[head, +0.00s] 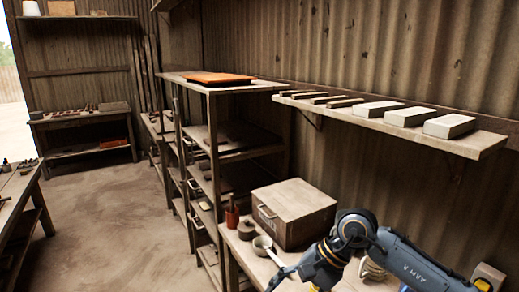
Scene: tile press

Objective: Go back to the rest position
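My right arm comes in from the lower right and bends over the workbench (232,238). The dark tip of my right gripper (282,277) points down and left at the bottom of the view, near a pale ladle-like bowl (262,244). Only part of this gripper shows, so I cannot tell whether it is open or shut. I see nothing clearly held in it. My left arm and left gripper are out of view.
A wooden box (293,212) and a red cup (232,215) stand on the bench beside my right arm. A wall shelf (480,142) with pale blocks (410,116) hangs above. An orange tray (220,78) lies on a rack. The floor (105,225) at left is clear.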

